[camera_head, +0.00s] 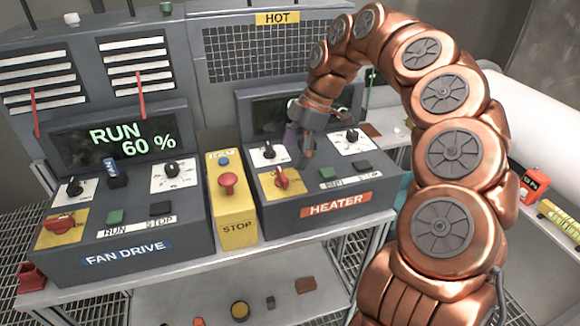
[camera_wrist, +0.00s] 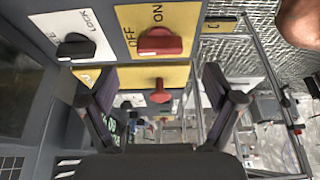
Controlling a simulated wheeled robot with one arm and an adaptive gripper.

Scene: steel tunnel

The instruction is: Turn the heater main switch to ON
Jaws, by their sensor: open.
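The heater main switch (camera_head: 282,178) is a red rotary knob on a yellow plate at the front left of the grey heater box (camera_head: 318,210). In the wrist view the red knob (camera_wrist: 160,42) sits at the top middle, beside the words OFF and ON; its bar appears to point toward OFF. My gripper (camera_head: 299,148) is over the heater panel, just above and behind the knob, partly hidden by its own links. In the wrist view my gripper (camera_wrist: 160,72) has its fingers wide apart with nothing between them; the knob is apart from them.
A yellow stop box (camera_head: 235,210) with a red button stands left of the heater box. The fan drive box (camera_head: 130,225) is further left, showing RUN 60 %. A white selector plate marked LOCK (camera_wrist: 85,25) lies beside the switch. A white pipe (camera_head: 530,115) is at right.

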